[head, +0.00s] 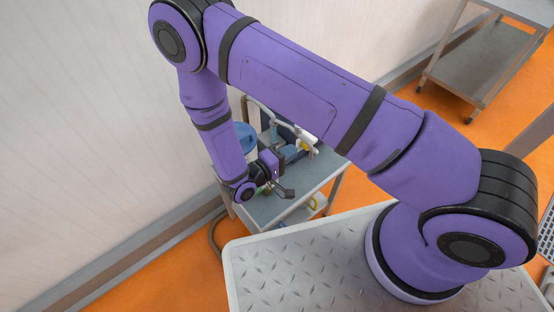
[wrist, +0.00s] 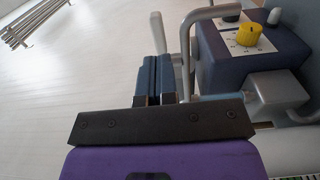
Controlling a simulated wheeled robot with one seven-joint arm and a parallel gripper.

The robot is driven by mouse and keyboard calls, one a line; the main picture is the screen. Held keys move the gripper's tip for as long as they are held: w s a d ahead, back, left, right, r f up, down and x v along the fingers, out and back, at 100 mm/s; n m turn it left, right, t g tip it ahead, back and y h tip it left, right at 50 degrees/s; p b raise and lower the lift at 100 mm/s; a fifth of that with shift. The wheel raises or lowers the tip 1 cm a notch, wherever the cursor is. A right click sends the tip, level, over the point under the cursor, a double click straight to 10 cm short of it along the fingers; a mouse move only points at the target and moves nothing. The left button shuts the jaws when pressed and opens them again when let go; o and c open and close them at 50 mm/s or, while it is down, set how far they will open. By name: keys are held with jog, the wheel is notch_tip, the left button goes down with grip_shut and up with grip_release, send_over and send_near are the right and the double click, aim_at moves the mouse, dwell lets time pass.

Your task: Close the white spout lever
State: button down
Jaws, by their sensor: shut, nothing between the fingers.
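My gripper (head: 286,192) is in front of the machine on the grey cart. In the wrist view its two dark blue fingers (wrist: 156,72) are together, with nothing between them. A pale, narrow upright piece (wrist: 158,36) stands just beyond the fingertips; it may be the white spout lever, but I cannot tell for sure. Beside it is a grey bent tube (wrist: 187,40). The dark blue machine body (wrist: 215,62) is to the right, with a yellow knob (wrist: 248,34) on a white plate. In the head view a white and yellow part (head: 307,144) shows on the machine.
The grey cart (head: 318,170) stands against the pale wall. A blue-lidded container (head: 244,134) is behind my forearm. A grey block (wrist: 278,90) lies right of my gripper in the wrist view. Another metal cart (head: 478,70) is far right. Left of the fingers looks clear.

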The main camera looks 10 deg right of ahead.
aim_at(308, 140)
jog(key=shift+x, duration=2.55)
jog(key=shift+d, duration=0.1)
